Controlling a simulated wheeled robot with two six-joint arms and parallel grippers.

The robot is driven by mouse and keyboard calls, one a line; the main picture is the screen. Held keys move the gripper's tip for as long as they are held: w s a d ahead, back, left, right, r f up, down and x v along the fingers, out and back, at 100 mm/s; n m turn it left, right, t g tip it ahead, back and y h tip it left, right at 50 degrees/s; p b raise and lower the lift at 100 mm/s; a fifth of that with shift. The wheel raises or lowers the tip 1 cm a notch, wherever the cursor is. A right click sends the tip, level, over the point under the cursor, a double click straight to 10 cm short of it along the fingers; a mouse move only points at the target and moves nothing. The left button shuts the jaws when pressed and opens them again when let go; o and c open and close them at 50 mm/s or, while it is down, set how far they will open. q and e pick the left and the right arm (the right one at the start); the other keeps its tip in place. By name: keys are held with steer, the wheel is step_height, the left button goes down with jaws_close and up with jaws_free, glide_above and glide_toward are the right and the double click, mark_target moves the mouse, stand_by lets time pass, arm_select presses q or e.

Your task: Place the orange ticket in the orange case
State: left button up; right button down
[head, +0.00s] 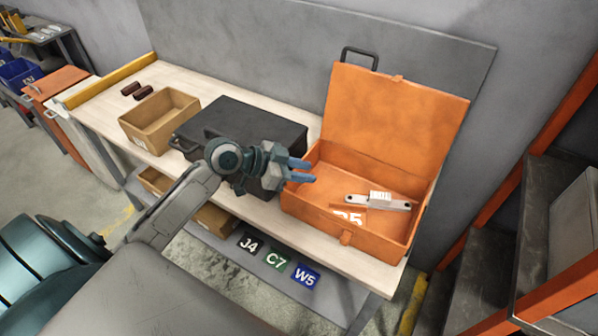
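The orange case (385,118) stands open at the right end of the bench, its lid leaning up at the back. Inside, near the front wall, white characters that look like "R5" show on an orange ticket (348,217). Its lower part is hidden by the front wall, and its edges blend with the case floor. My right gripper is out of view.
A closed black case (245,124) and an open cardboard box (158,118) stand left on the bench (205,82). Black J4 (248,244), green C7 (276,261) and blue W5 (306,276) tickets show below the bench front. Orange-framed shelving stands at the right.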

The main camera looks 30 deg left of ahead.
arm_select(q)
steer(key=shift+s+a+r, duration=0.3)
stand_by(1.0)
